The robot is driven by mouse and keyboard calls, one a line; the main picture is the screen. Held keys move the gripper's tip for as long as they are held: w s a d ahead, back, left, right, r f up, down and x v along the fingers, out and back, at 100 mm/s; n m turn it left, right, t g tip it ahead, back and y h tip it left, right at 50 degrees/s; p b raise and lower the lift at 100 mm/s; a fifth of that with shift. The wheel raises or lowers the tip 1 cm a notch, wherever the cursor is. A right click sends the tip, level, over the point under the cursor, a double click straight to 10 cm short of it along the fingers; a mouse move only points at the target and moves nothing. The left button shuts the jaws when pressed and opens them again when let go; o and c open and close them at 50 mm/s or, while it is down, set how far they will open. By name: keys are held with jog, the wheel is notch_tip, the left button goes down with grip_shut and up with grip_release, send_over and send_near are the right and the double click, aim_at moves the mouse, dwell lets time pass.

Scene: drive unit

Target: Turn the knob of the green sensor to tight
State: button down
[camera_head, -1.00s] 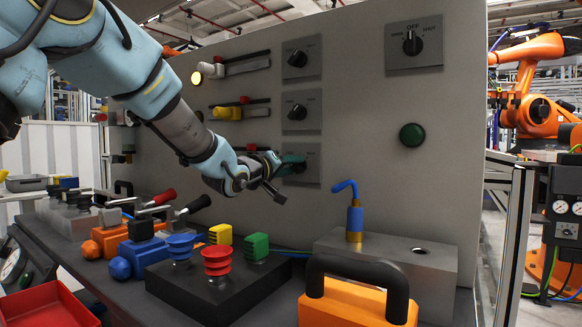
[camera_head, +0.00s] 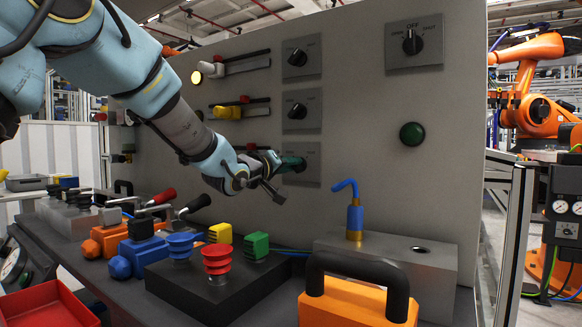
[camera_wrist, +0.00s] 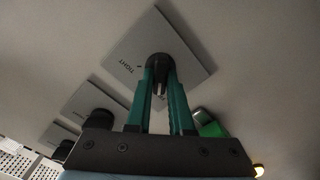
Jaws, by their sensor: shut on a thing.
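The knob of the green sensor is a black dial (camera_wrist: 158,62) on a grey square plate (camera_wrist: 195,62) in the wrist view. The plate carries the word TIGHT at its left corner. My gripper (camera_wrist: 161,78) has its two green fingers shut on this knob, one on each side. In the head view my gripper (camera_head: 289,164) reaches the lowest plate (camera_head: 311,170) of the left column, and its fingers mostly cover the knob. The green sensor (camera_wrist: 208,124) shows beside the fingers in the wrist view. My arm hides it in the head view.
Two similar knobs (camera_head: 298,57) (camera_head: 298,111) sit above on the panel, beside white and yellow sensors (camera_head: 228,113). Red-handled clamps (camera_head: 160,198) and colored blocks stand on the bench below.

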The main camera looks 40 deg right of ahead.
jog(key=shift+s+f+m+b, duration=0.15)
jog(key=shift+m+b, duration=2.35)
jog(key=shift+m, duration=1.8)
jog(key=shift+s+r+m+b, duration=0.15)
jog(key=shift+m+b, duration=2.3)
jog(key=shift+m, duration=1.85)
jog(key=c, duration=0.8)
grip_release()
